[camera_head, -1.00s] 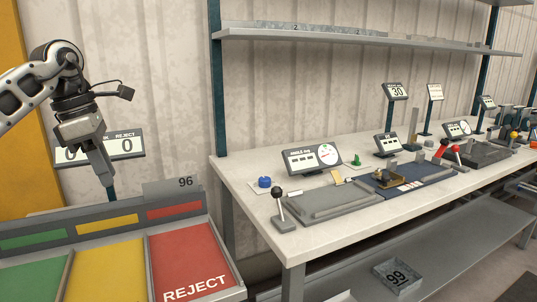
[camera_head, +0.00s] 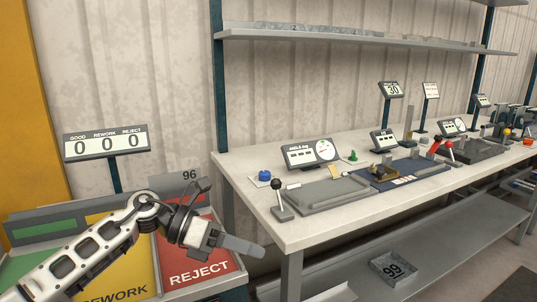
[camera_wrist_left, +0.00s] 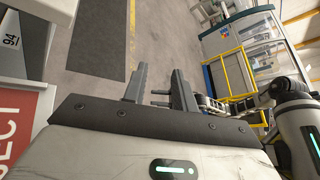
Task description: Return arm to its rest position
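My left arm comes in from the left in the head view. My left gripper (camera_head: 240,244) hangs over the right edge of the red reject bin, with its fingers pointing right toward the bench's front corner. In the left wrist view its two fingers (camera_wrist_left: 159,78) stand apart with nothing between them, over bare floor. My right gripper shows in neither view.
The red reject bin (camera_head: 198,272) and a yellow rework bin (camera_head: 140,262) lie under my left arm. A counter sign (camera_head: 106,143) reads 0 0 0. The workbench (camera_head: 300,234) with a lever (camera_head: 280,196) stands to the right.

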